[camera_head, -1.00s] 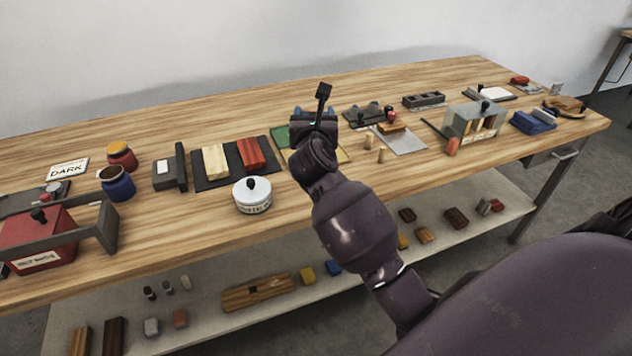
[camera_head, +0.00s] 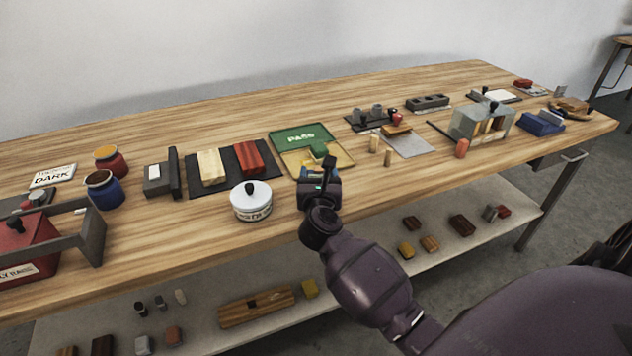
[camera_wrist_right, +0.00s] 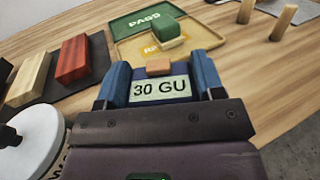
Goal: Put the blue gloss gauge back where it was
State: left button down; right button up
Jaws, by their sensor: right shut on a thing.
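The blue gloss gauge (camera_wrist_right: 160,90) shows in the right wrist view with a "30 GU" display and an orange-brown block at its far edge. My right gripper (camera_head: 319,178) is shut on the gauge, in front of the pass tray near the bench's front edge. In the head view the gripper and wrist mostly hide the gauge. A blue cradle-like block (camera_head: 538,124) stands at the far right of the bench; I cannot tell whether it is the gauge's place. My left gripper is not in view.
The tray's green PASS half (camera_head: 298,137) and its yellow half (camera_head: 338,160), bearing a green block (camera_head: 318,150), lie just beyond the gripper. A white lidded pot (camera_head: 250,203) stands at left. Wooden pegs (camera_head: 374,143) and a glass-sided box (camera_head: 482,120) stand to the right.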

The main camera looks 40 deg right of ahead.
jog(key=shift+f, duration=0.6)
jog(key=shift+r, duration=0.1)
jog(key=shift+f, duration=0.3)
jog(key=o, duration=1.2)
